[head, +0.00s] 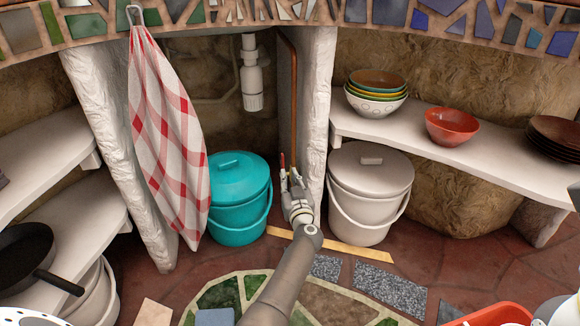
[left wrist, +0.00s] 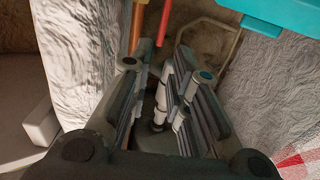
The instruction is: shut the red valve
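The red valve handle (head: 283,161) is a small upright red lever near the lower end of the copper pipe (head: 294,100), inside the nook under the counter. My left gripper (head: 291,177) reaches into the nook with its fingertips close to the handle. In the left wrist view, the left gripper (left wrist: 165,70) is open, with a gap between its fingers. The red handle (left wrist: 165,22) shows just beyond the fingertips, beside the copper pipe (left wrist: 137,25). I cannot tell whether a finger touches the handle. The valve body is mostly hidden. My right gripper is not in view.
A teal bucket (head: 238,190) stands left of my gripper and a lidded grey bucket (head: 369,190) stands right. A white wall (head: 318,90) borders the pipe closely. A white drain trap (head: 251,75) hangs behind. A checked towel (head: 165,130) hangs left.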

